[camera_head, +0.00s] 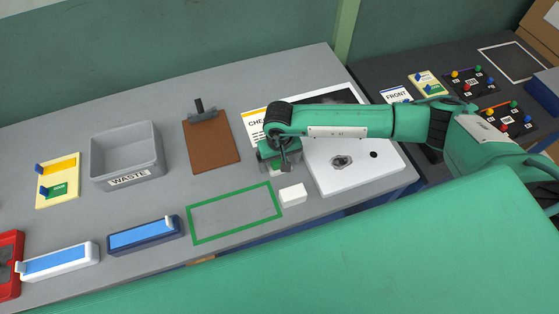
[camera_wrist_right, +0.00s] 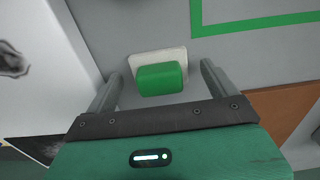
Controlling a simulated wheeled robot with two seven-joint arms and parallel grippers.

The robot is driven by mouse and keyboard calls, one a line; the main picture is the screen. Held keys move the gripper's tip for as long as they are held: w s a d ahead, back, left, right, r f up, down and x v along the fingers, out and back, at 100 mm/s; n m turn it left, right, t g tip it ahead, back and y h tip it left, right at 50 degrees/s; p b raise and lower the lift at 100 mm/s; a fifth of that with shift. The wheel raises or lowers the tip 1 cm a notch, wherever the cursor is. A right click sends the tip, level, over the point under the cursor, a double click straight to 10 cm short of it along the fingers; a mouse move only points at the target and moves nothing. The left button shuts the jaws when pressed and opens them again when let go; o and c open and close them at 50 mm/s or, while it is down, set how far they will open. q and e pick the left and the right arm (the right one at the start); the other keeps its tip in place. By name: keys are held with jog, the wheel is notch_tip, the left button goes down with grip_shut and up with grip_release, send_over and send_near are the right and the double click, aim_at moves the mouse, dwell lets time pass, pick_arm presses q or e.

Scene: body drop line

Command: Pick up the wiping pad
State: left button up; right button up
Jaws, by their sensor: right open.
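The wiping pad (camera_wrist_right: 158,80) shows in the right wrist view as a pale, flat base with a rounded green grip on top. It lies on the grey table. My right gripper (camera_wrist_right: 161,73) is open, with one finger on each side of the pad and visible gaps between. My left gripper is not in view.
A white panel (camera_head: 375,174) is to the right. A brown clipboard (camera_head: 212,150) and a grey waste bin (camera_head: 126,157) stand left. The outlined area is empty.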

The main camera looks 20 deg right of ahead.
jog(key=c, duration=1.1)
jog(key=shift+o, duration=0.2)
jog(key=shift+r+b, duration=0.35)
jog(key=shift+r, duration=0.15)
notch_tip(320, 180, up, 19)
jog(key=b, duration=0.6)
jog(key=shift+b, duration=0.35)
